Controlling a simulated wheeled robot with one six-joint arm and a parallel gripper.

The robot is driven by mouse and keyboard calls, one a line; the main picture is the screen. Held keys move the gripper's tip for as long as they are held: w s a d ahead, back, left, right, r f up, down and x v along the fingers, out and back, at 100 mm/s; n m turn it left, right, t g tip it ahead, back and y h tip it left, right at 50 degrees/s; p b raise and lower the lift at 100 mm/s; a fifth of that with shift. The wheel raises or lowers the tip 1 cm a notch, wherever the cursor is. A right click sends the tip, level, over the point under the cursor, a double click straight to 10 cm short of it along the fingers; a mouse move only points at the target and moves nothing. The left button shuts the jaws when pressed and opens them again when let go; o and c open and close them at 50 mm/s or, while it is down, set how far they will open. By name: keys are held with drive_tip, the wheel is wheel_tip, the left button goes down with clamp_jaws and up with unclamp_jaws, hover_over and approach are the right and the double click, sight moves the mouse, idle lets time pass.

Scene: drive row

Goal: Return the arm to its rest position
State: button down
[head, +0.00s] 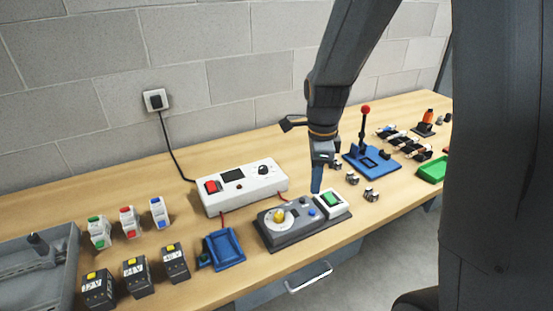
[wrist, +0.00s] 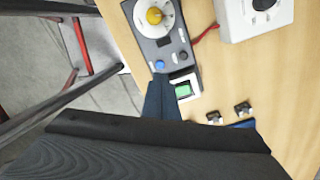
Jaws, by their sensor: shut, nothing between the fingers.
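My gripper (head: 316,186) hangs from my arm over the middle of the workbench, fingers pointing down and closed together. Its tip is just beside a white box with a green button (head: 332,202), at the right end of a grey control panel with a yellow knob (head: 278,216). In the wrist view the shut fingers (wrist: 160,98) show next to the green button (wrist: 183,89). I cannot tell whether the tip touches the box. My arm is reached out from the right side of the head view.
A white power unit (head: 240,187) stands behind the panel. A blue tray (head: 222,248) is to its left. A blue base with a red-topped lever (head: 366,140) stands right of my gripper, with small metal parts (head: 371,194) nearby. Labelled dark blocks (head: 136,277) sit front left. A green tray (head: 433,168) is far right.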

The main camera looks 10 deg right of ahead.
drive_tip(key=s+f+n+b, duration=0.1)
drive_tip(key=s+n, duration=0.3)
drive_tip(key=n, duration=0.6)
drive_tip(key=s+f+n+t+b, duration=0.1)
drive_tip(key=s+n+b, duration=0.2)
drive_tip(key=n, duration=0.7)
drive_tip(key=shift+s+f+b, duration=0.25)
drive_tip(key=shift+s+b, duration=0.05)
drive_tip(key=shift+s, duration=0.9)
drive_tip(key=shift+a, duration=0.1)
